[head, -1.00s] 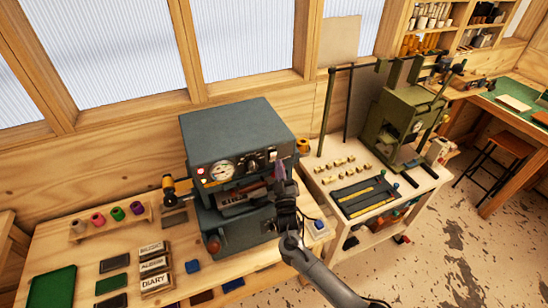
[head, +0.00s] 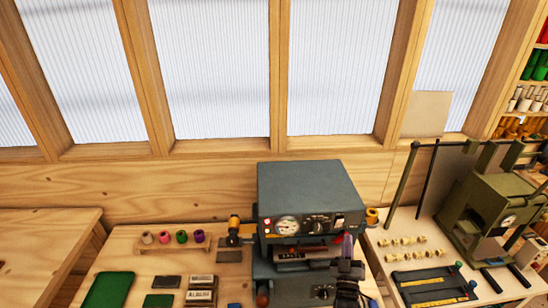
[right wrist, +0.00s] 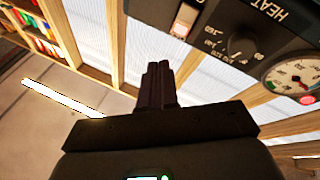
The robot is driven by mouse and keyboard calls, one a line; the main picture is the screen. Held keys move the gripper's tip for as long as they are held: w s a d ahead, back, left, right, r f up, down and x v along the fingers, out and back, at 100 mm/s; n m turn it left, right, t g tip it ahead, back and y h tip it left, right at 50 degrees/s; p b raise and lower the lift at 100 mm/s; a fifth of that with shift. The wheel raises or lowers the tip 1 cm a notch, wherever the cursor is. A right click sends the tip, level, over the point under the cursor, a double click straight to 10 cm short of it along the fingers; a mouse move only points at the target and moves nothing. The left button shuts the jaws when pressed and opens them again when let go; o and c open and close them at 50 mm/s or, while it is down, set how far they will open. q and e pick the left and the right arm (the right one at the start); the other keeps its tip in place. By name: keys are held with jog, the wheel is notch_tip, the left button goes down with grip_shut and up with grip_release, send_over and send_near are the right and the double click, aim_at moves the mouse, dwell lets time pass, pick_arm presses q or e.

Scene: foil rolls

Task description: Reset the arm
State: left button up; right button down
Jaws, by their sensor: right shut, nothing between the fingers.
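My right gripper (head: 348,246) is shut and empty. It is raised at the front right of the grey foil machine (head: 305,188), with its fingers pointing up in the head view. In the right wrist view its two dark fingers (right wrist: 157,84) are together with nothing between them. The machine's heat panel (right wrist: 255,35) shows close by at the upper right of that view, with a dial and a gauge. Whether the gripper touches the machine cannot be told. My left gripper is not in view.
Foil rolls stand on a small wooden rack (head: 147,250) left of the machine. Labelled blocks (head: 201,281) and a green pad (head: 108,290) lie on the bench. A green press (head: 490,215) and small brass pieces (head: 415,240) are on the right-hand table.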

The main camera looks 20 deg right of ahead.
jog(key=s+a+f+n+g+y+p, duration=0.1)
jog(key=s+a+f+y, duration=0.1)
jog(key=s+f, duration=0.35)
jog(key=s+a+f+g+y+p, duration=0.2)
jog(key=s+f, duration=0.1)
jog(key=s, duration=0.5)
jog(key=s+a+r+g+y, duration=0.2)
jog(key=s+a+g, duration=0.4)
jog(key=s, duration=0.4)
jog(key=s+a+r+n+g+y+p, duration=0.1)
jog(key=s+a+r+g+y, duration=0.2)
jog(key=s+a+g, duration=0.4)
jog(key=s+y, duration=0.1)
jog(key=s, duration=0.3)
jog(key=shift+s+a+y, duration=0.15)
jog(key=shift+a+y, duration=0.1)
jog(key=shift+y, duration=0.15)
